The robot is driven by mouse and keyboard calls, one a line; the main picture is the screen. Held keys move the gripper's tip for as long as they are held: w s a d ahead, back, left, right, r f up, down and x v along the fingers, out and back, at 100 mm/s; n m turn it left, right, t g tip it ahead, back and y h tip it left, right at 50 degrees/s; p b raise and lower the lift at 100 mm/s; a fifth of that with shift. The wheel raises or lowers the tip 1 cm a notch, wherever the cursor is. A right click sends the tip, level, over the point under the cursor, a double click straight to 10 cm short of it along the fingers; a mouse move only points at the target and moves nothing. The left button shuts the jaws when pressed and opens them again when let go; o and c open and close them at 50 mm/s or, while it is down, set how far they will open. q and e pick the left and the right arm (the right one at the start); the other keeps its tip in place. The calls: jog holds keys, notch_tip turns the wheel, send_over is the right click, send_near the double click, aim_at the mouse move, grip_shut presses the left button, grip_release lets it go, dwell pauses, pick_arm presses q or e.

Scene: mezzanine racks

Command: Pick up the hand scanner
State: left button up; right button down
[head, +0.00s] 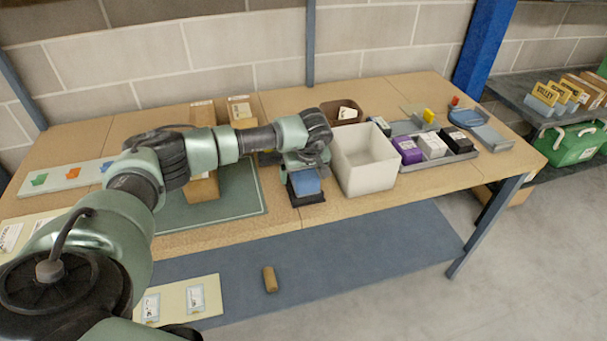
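My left arm reaches across the bench from the left in the head view. Its gripper (303,168) points down at the bench's middle, just left of the white bin. Directly below it is a small black holder (308,200) with a blue top (305,183). I cannot tell whether this is the hand scanner or its stand, nor whether the gripper touches it. The fingertips are mostly hidden by the wrist and hand. No other thing is clearly a hand scanner. My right gripper is not in view.
The open white bin (366,178) stands close right of the gripper. A brown basket (342,111) is behind it. A grey tray (462,156) holds purple, white and black boxes. A green mat (235,211) lies left, with a cardboard box (203,190). A brown cylinder (270,279) lies below the bench.

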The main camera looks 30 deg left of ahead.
pick_arm(q)
jog(key=shift+f, duration=0.1)
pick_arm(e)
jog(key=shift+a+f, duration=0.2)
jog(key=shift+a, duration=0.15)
pick_arm(q)
jog(key=shift+f+b, duration=0.1)
jog(key=shift+b, duration=0.2)
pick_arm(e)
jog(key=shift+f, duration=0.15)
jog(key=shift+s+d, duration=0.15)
pick_arm(q)
jog(key=c, duration=1.8)
jog(key=shift+o, duration=0.2)
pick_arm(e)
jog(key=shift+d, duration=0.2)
